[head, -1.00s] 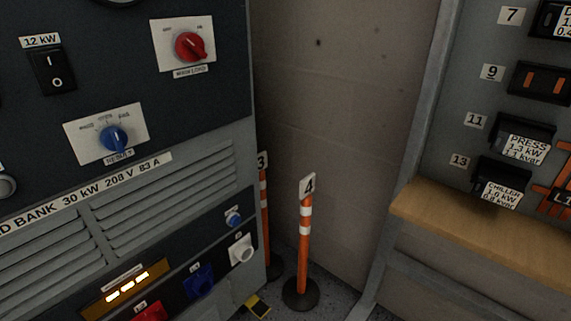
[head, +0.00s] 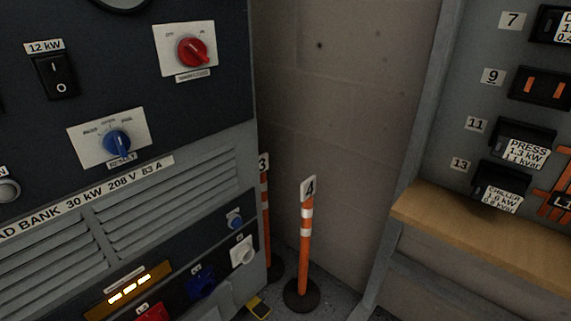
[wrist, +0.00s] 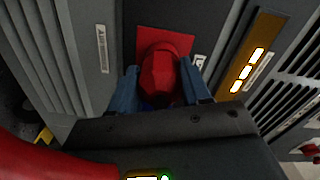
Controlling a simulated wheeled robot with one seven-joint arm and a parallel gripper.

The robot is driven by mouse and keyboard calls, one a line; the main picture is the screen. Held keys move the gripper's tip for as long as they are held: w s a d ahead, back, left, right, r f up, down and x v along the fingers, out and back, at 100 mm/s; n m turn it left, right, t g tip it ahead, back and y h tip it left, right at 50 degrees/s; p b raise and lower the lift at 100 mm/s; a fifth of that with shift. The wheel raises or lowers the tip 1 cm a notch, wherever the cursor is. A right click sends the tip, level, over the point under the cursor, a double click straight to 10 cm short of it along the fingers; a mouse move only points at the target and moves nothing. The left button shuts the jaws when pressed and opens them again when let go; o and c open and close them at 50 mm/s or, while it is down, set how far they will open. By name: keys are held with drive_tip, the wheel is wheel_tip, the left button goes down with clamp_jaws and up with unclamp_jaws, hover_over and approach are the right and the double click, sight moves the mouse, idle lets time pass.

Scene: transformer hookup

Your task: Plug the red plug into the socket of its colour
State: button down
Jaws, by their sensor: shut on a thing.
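The red plug (wrist: 160,80) is held between the blue fingers of my gripper (wrist: 162,88) in the wrist view. Just beyond it is the red square plate of the red socket (wrist: 184,44), partly hidden by the plug. I cannot tell whether the plug touches the socket or has entered it. In the head view the red socket (head: 151,313) is cut off by the bottom edge, on the lower strip of the load bank. My gripper does not show in the head view.
A blue socket (head: 201,284) and a white socket (head: 242,252) sit right of the red one. An amber display (head: 128,289) is to its upper left. Orange posts (head: 305,240) stand by the wall. A thick red curved length (wrist: 45,150) crosses the wrist view's lower left.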

drive_tip(key=shift+c, duration=2.2)
unclamp_jaws()
drive_tip(key=shift+a+r, duration=0.5)
drive_tip(key=shift+r, duration=0.1)
drive_tip(key=shift+d, duration=0.1)
drive_tip(key=shift+s+d+p, duration=0.35)
drive_tip(key=shift+d+p, duration=0.05)
drive_tip(key=shift+p, duration=0.2)
drive_tip(key=shift+p+v, duration=1.15)
drive_tip(key=shift+v, duration=0.55)
drive_tip(key=shift+s+d+f, duration=0.1)
drive_tip(key=shift+d+f, duration=0.25)
drive_tip(key=shift+d, duration=0.05)
drive_tip(key=shift+d, duration=0.1)
drive_tip(key=p+v, duration=0.4)
drive_tip(key=v, duration=0.3)
drive_tip(key=shift+s+d, duration=0.25)
